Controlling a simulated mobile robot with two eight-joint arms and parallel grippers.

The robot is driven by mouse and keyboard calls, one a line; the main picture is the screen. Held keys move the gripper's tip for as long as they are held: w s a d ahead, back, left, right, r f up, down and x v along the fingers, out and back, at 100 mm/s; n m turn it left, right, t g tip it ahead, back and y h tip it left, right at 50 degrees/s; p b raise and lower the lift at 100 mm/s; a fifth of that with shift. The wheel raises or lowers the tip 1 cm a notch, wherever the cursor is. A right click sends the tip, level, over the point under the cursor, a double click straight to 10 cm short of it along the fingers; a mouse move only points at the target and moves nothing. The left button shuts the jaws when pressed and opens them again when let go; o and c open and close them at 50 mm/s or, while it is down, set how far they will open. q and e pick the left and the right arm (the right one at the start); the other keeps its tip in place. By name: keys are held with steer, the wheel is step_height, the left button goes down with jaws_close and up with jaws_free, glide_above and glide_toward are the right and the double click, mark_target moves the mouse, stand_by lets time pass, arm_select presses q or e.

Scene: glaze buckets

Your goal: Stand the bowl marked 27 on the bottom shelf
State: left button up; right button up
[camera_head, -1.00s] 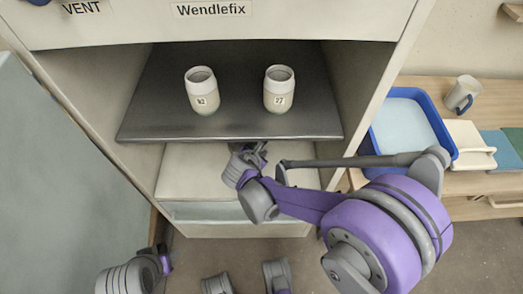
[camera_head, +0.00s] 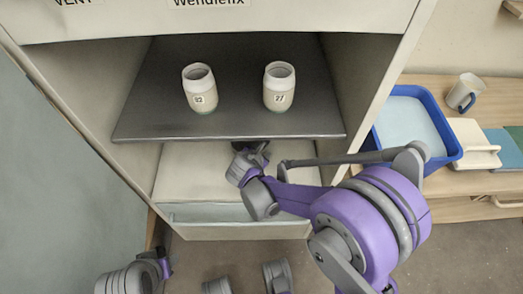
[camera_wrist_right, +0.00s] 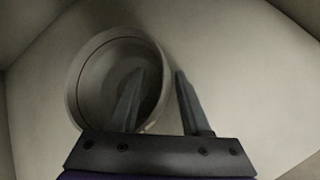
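In the right wrist view a round, pale bowl (camera_wrist_right: 88,75) stands on a pale surface, seen from above. My right gripper (camera_wrist_right: 160,72) is open over its right rim, with one finger over the inside and the other outside. No number shows on the bowl there. In the head view my right gripper (camera_head: 258,150) reaches under the front edge of the dark upper shelf (camera_head: 150,122), over the pale bottom shelf (camera_head: 185,172). The shelf edge hides most of the bowl from the head.
Two pale jars stand on the dark shelf: the left one (camera_head: 200,82) has an unclear label, and the right one (camera_head: 279,78) seems marked 27. Cabinet walls close in both sides. A blue tray (camera_head: 446,122), a mug (camera_head: 466,86) and tiles (camera_head: 503,148) are on the right bench.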

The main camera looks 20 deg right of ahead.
steer(key=shift+o, duration=0.4)
steer(key=shift+r, duration=0.1)
steer(key=shift+s+a+r, duration=0.15)
steer(key=shift+r, duration=0.05)
steer(key=p+v, duration=0.2)
steer(key=v, duration=0.4)
steer(key=shift+s+r, duration=0.1)
steer(key=shift+r, duration=0.1)
steer(key=shift+s+a+r, duration=0.15)
steer(key=shift+s, duration=0.1)
